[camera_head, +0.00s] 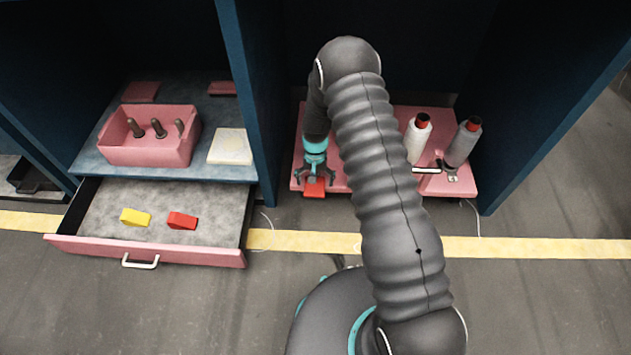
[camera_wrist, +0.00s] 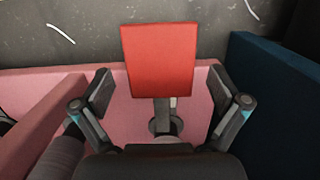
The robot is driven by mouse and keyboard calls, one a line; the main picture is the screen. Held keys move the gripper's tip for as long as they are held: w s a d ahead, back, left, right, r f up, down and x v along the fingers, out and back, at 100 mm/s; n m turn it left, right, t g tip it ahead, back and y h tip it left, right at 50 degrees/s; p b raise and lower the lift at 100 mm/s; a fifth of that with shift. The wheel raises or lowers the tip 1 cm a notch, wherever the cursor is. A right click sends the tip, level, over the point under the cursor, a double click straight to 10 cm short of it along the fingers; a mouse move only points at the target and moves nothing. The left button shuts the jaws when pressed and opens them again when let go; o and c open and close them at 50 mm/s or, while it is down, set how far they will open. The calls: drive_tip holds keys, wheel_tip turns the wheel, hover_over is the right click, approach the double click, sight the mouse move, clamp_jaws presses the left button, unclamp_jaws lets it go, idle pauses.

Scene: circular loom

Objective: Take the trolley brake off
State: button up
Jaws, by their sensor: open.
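The trolley (camera_head: 455,189) is a pink platform standing in the bay between dark blue panels. A flat red brake pedal (camera_head: 314,188) sits at its front left edge. In the wrist view the red pedal (camera_wrist: 160,60) is on a dark stem with a round base on the pink deck (camera_wrist: 125,115). My gripper (camera_head: 316,171) is pointing down just behind the pedal. In the wrist view my gripper (camera_wrist: 164,97) is open, with one finger on each side of the pedal's stem. I see no finger touching the pedal.
A blue panel (camera_head: 254,90) is close left of my gripper. An open drawer (camera_head: 150,247) juts out at left.

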wheel_tip(320, 180, up, 12)
drive_tip(key=w, duration=0.1)
drive_tip(key=shift+w, duration=0.2)
idle(0.3)
idle(0.5)
drive_tip(key=s+d+r+t, duration=0.2)
drive_tip(key=s+d+r, duration=0.2)
drive_tip(key=s+r, duration=0.6)
drive_tip(key=s+d+r+t, duration=0.2)
drive_tip(key=s+d+r, duration=0.2)
drive_tip(key=s+r, duration=0.7)
drive_tip(key=s+d+r+n+t, duration=0.1)
drive_tip(key=s+d+r+t, duration=0.2)
drive_tip(key=s+r, duration=0.7)
wheel_tip(320, 180, up, 6)
drive_tip(key=shift+s+d+r, duration=0.1)
drive_tip(key=shift+s+d, duration=0.25)
drive_tip(key=shift+d, duration=0.1)
